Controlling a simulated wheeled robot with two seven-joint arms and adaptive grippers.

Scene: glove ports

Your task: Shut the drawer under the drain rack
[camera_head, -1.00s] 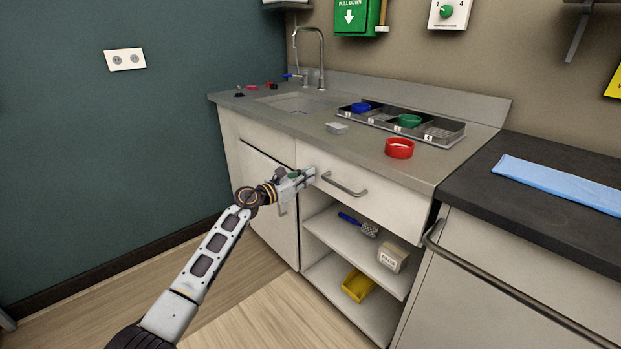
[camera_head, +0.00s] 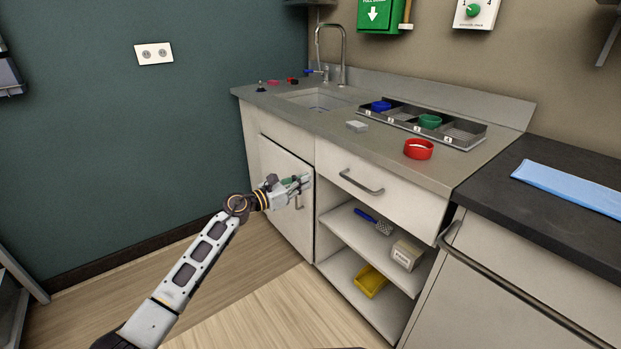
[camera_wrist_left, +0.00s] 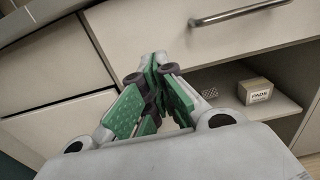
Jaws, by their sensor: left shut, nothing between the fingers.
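The drawer (camera_head: 400,197) has a pale front and a grey bar handle (camera_head: 361,182). It sits just below the counter edge under the drain rack (camera_head: 466,136). Its front looks close to the cabinet face, and I cannot tell whether a small gap is left. My left gripper (camera_head: 309,183) is shut and empty, just left of the drawer front, before the cabinet door. In the left wrist view its green-padded fingers (camera_wrist_left: 158,70) meet, apart from the handle (camera_wrist_left: 240,13) at upper right. My right gripper is not in view.
Below the drawer, open shelves hold a blue-handled brush-like tool (camera_head: 374,221), a labelled box (camera_head: 407,254) and a yellow bin (camera_head: 371,281). A red ring (camera_head: 418,149) stands on the counter. A dark-topped cabinet with a long rail (camera_head: 500,287) adjoins at right. The floor in front is clear.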

